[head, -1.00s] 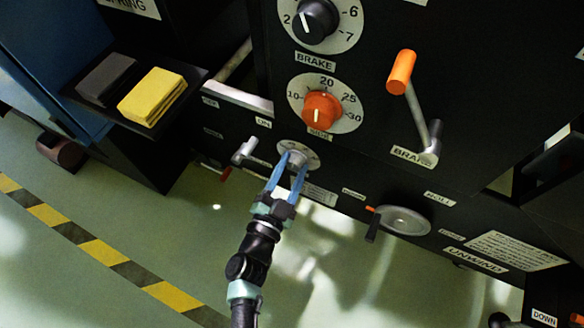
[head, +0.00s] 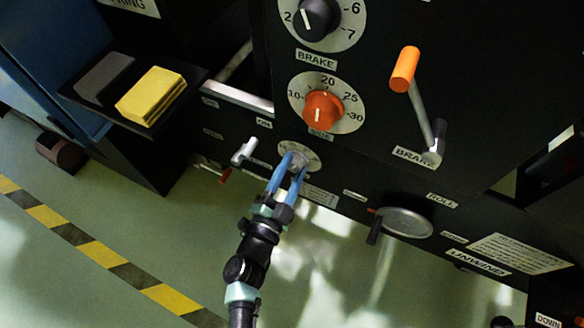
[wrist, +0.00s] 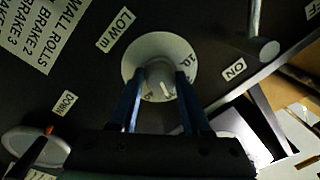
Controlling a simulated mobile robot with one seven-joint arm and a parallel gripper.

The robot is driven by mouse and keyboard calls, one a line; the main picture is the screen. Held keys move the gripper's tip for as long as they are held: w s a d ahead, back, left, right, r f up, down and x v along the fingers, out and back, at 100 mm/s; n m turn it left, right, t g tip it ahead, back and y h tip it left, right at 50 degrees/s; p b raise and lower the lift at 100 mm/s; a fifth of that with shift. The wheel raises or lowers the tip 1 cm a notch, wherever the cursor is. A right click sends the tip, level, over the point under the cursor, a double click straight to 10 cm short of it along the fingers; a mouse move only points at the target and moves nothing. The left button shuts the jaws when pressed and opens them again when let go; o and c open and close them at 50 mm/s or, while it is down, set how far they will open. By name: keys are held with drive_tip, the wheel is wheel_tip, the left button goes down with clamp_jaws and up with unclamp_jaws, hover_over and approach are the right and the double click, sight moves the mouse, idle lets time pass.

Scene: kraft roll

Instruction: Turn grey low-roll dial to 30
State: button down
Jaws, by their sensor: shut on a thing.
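The grey low-roll dial is a small grey knob on a pale round scale plate (head: 312,158), low on the black machine front. In the wrist view the plate (wrist: 140,50) has a label reading "LOW" beside it, and the grey knob (wrist: 160,82) shows a pale mark near its lower side. My gripper (head: 294,160) has blue fingers, one on each side of the knob, shut on it. It also shows in the wrist view (wrist: 158,88). The fingers hide parts of the plate's numbers, so I cannot read the setting surely.
An orange dial (head: 322,108) and a black dial (head: 316,18) sit above. A silver lever (head: 244,151) is left of the grey dial. An orange-handled crank (head: 404,69) and a round handwheel (head: 405,223) are to the right.

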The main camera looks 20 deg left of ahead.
drive_tip(key=shift+c, duration=1.9)
unclamp_jaws()
drive_tip(key=s+p, duration=0.4)
drive_tip(key=s, duration=0.9)
drive_tip(key=shift+f, duration=0.3)
